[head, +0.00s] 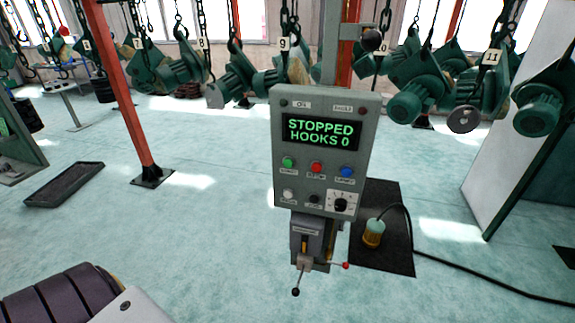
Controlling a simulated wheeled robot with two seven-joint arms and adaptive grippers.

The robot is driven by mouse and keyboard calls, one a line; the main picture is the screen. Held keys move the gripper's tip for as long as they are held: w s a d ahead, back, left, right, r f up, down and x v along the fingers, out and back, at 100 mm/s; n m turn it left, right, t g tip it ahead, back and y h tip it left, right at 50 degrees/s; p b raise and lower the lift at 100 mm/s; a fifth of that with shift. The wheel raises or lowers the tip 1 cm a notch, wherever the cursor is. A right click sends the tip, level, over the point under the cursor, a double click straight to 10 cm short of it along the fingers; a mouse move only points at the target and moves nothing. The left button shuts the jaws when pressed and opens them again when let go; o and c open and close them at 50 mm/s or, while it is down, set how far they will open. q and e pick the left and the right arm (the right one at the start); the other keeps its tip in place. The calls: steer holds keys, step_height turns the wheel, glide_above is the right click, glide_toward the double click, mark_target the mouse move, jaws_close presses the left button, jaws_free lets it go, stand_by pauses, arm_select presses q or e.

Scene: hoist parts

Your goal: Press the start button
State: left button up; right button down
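A grey control box (324,138) stands upright on a post in the middle of the head view. Its screen (321,133) reads "STOPPED HOOKS 0" in green. The green button (288,162), at the left of the button row, has a small label below it that looks like "START". A red button (316,167) and a blue button (347,172) sit to its right. Nothing covers the buttons or touches them. Neither of my grippers is in view.
Below the buttons are a white button (288,194), a dark one and a rotary knob (341,205). A lever unit (307,238) hangs under the box. Green hoists (415,85) hang on chains behind. A dark mat (385,255) with a cable lies right.

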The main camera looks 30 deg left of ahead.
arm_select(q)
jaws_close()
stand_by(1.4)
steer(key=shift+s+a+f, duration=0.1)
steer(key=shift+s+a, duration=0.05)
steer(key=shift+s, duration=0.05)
